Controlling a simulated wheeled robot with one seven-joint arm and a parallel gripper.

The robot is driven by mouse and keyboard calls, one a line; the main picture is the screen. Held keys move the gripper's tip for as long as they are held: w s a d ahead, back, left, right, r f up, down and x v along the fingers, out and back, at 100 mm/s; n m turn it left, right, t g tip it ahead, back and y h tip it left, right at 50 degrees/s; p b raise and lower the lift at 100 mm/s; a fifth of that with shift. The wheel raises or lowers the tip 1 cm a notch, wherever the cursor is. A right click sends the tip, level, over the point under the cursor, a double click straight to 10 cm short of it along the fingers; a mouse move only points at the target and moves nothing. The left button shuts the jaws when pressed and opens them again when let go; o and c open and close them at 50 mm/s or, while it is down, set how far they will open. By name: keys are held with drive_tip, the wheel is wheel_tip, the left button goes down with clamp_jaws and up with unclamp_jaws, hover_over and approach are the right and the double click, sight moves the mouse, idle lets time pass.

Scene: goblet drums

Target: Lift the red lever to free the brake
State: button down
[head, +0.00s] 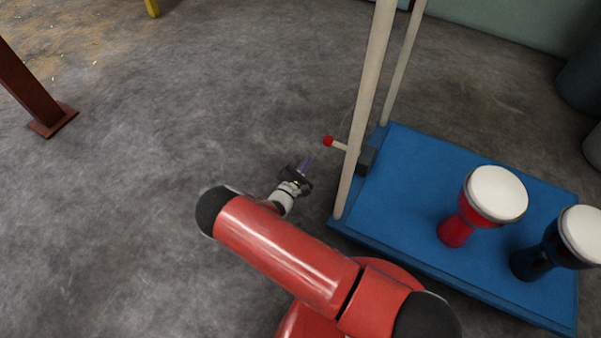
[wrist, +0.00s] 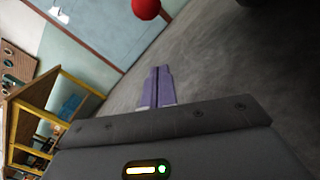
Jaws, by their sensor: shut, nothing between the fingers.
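The lever is a short pale rod with a red ball tip (head: 328,141), at the left end of the blue trolley (head: 400,170). The rod runs from the ball to a dark block (head: 367,160) on the trolley, passing behind a pale post in the head view. My gripper (head: 306,163) is shut and empty, a little to the left of and nearer than the red ball, apart from it. In the wrist view the purple fingers (wrist: 157,88) are together, and the red ball (wrist: 146,8) shows beyond their tips at the top edge.
Two pale upright posts (head: 366,100) rise from the trolley's left end, close to the lever. A red drum (head: 457,228) and a dark blue drum (head: 533,258) stand on the trolley. A rust-brown post (head: 30,90) stands far left. The grey floor left of my gripper is clear.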

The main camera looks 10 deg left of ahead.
drive_tip(key=shift+w+d+r, duration=0.65)
drive_tip(key=shift+d+r, duration=0.2)
drive_tip(key=shift+w+d+r, duration=0.65)
drive_tip(key=shift+d+r, duration=0.15)
drive_tip(key=shift+r, duration=0.05)
